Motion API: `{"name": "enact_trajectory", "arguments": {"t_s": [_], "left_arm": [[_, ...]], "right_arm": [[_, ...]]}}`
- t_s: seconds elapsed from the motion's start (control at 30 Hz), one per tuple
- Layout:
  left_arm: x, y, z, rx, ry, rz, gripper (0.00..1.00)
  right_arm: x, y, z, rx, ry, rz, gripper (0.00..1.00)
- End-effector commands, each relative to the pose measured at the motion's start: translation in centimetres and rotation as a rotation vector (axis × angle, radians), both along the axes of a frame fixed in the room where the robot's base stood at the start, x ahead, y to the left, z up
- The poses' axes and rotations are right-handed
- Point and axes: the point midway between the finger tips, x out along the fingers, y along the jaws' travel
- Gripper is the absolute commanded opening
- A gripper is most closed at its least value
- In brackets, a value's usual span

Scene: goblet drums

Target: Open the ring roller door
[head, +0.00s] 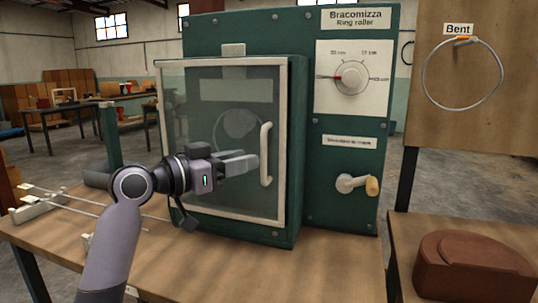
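The green ring roller (306,125) stands on the wooden table. Its door (222,110), a clear panel in a pale frame, is closed. A white vertical handle (266,154) sits near the door's right side. My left gripper (253,163) is in front of the door, its fingertips pointing right and close by the handle. I cannot tell whether the fingers touch the handle or how far apart they are. My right gripper is not in view.
A dial (350,78) and a crank (358,185) are on the machine's right panel. Thin metal rods (85,208) lie on the table (220,262) at left. A wire ring (462,75) hangs on a board at right, above a brown block (474,266). The table front is clear.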

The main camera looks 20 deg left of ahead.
Motion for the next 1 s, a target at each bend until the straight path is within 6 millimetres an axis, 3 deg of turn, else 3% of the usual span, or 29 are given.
{"name": "enact_trajectory", "arguments": {"t_s": [0.4, 0.8, 0.87, 0.9, 0.93, 1.0], "left_arm": [[4.3, -3.2, 0.0, -0.002, 0.000, -0.003, 0.35], [4.9, -3.6, 0.0, 0.001, 0.001, -0.001, 0.35], [4.9, -3.6, 0.0, 0.001, 0.001, -0.001, 0.19], [4.9, -3.6, 0.0, 0.001, 0.001, -0.001, 0.06], [4.9, -3.6, 0.0, 0.001, 0.001, -0.001, 0.00], [4.9, -3.6, 0.0, 0.001, 0.001, -0.001, 0.00]], "right_arm": [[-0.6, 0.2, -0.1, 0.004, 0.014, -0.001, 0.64], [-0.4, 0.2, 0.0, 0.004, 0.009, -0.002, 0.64], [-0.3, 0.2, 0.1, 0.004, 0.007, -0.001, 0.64], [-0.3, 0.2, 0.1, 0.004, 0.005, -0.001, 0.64], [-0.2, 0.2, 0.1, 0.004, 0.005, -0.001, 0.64], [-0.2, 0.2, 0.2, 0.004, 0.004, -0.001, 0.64]]}}
